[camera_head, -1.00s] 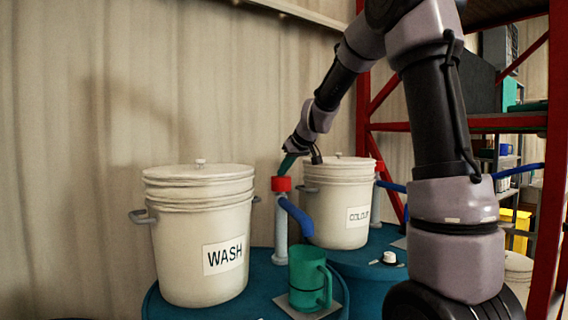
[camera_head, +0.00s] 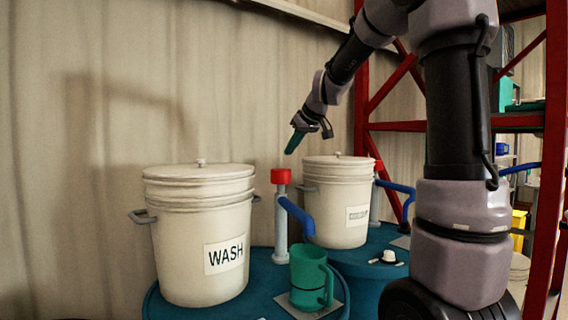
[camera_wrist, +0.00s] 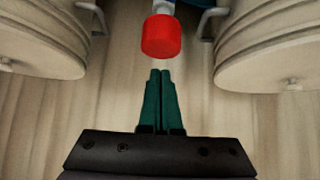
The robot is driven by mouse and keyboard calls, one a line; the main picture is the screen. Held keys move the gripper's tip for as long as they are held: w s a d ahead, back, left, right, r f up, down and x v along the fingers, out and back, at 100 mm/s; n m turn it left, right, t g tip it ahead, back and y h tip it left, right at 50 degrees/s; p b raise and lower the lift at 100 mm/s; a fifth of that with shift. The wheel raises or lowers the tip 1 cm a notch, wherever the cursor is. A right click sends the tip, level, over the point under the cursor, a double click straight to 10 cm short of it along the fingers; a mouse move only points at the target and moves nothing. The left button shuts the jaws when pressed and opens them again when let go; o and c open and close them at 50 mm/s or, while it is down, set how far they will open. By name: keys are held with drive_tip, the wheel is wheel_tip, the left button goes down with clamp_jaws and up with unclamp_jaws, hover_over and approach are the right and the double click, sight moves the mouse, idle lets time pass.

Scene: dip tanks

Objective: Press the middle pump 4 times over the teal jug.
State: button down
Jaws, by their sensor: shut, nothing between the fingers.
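The pump in front of me has a red cap (camera_head: 281,176), a pale grey post (camera_head: 281,225) and a blue spout (camera_head: 297,214) sloping down to the right. The teal jug (camera_head: 306,273) stands upright on a flat plate below the spout, its handle to the right. My gripper (camera_head: 291,146) is shut and empty, above and slightly right of the red cap, apart from it. In the wrist view its teal fingertips (camera_wrist: 161,72) are together, just short of the red cap (camera_wrist: 161,37).
A white WASH bucket (camera_head: 200,240) stands left of the pump, and another labelled white bucket (camera_head: 337,220) stands right of it. A second blue spout (camera_head: 396,187) is farther right. A small white knob (camera_head: 389,256) lies on the blue drum top (camera_head: 367,258). Red rack posts (camera_head: 550,180) stand at right.

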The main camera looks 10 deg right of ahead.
drive_tip(key=v, duration=0.4)
drive_tip(key=shift+s+r, duration=0.15)
drive_tip(key=shift+r, duration=0.05)
idle(0.8)
drive_tip(key=shift+r, duration=1.7)
hover_over(278, 169)
drive_tip(key=s+d, duration=0.1)
drive_tip(key=s, duration=0.1)
drive_tip(key=f, duration=0.7)
drive_tip(key=shift+w+d+f, duration=0.15)
drive_tip(key=shift+d+f, duration=0.05)
wheel_tip(278, 169, down, 3)
drive_tip(key=shift+f, duration=0.35)
